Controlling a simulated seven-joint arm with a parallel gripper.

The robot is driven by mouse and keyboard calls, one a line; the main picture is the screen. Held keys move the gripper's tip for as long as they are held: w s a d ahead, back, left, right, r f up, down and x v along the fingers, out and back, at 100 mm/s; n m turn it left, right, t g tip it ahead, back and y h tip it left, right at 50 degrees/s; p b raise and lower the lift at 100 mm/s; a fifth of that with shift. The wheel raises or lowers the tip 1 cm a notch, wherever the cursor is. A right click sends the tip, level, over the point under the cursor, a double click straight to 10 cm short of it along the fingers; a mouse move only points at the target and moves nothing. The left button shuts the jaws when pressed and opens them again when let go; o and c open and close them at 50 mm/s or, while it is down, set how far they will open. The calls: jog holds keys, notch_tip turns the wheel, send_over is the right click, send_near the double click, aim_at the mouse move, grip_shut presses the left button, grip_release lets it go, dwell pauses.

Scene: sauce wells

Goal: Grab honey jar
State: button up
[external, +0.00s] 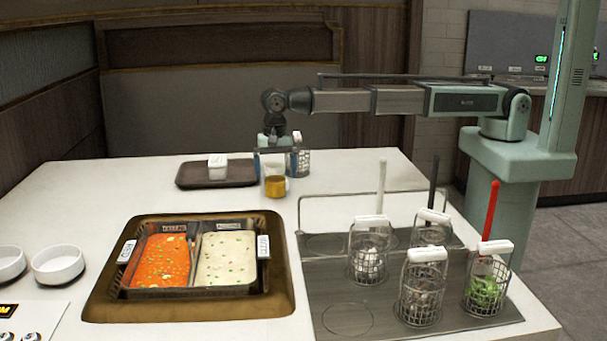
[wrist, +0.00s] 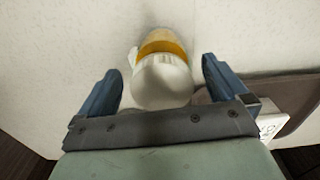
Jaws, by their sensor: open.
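The honey jar (external: 275,186) stands on the white table in the external view, with amber honey in its lower part and a pale, clear upper part. In the wrist view the jar's whitish top (wrist: 161,84) lies between my fingers, with an amber band beyond it. My gripper (external: 271,166) is open, with blue fingers pointing down around the upper part of the jar. In the wrist view my gripper (wrist: 160,88) shows a gap between each finger and the jar. I cannot tell the exact height of the fingertips against the jar.
A dark tray (external: 190,184) with a white container (external: 217,167) is left of the jar. A wire-mesh container (external: 302,160) stands close behind my gripper. The soup well (external: 105,297) is in front. Wire baskets with tall handles (external: 368,262) stand at the right.

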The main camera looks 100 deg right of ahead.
aim_at(274, 182)
jog(key=shift+f, duration=1.95)
jog(key=shift+c, duration=0.5)
jog(key=c, duration=1.1)
